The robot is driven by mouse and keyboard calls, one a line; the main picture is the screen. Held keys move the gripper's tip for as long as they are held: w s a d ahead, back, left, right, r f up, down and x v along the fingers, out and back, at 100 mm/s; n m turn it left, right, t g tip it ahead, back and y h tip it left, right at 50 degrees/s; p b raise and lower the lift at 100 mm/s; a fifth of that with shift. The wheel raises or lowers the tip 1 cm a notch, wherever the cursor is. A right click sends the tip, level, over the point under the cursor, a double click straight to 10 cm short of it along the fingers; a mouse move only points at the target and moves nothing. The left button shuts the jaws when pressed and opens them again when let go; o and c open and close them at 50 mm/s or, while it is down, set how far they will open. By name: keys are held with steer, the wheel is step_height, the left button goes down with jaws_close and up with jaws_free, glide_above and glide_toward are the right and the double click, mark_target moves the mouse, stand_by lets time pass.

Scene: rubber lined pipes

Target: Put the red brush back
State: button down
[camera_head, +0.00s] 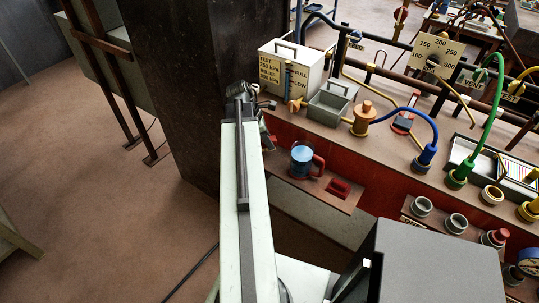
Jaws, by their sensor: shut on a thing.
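My gripper (265,106) is at the far end of my pale arm, left of the white box on the bench. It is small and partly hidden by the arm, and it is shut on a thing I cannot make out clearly. I cannot tell for sure whether this is the red brush. A low red piece with dark gaps (340,188) lies on the brown shelf (310,191), right of a mug; I cannot tell whether it is a brush or a holder.
The mug of blue liquid (302,160) has a red handle. Behind are the white box (290,73), a grey open tank (332,101) and an orange-brown fitting (363,118) with a blue hose. A dark column (180,80) stands close left of the arm.

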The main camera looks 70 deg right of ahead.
steer(key=shift+f, duration=0.15)
step_height(320, 180, down, 4)
steer(key=b, duration=0.3)
steer(key=shift+b, duration=0.4)
steer(key=c, duration=1.1)
jaws_free()
steer(key=shift+r+p, duration=0.4)
steer(key=p+v, duration=1)
steer(key=v, duration=0.1)
steer(key=shift+w+a+r+p, duration=0.1)
steer(key=shift+r+p, duration=0.25)
steer(key=shift+p, duration=0.05)
steer(key=shift+w, duration=0.1)
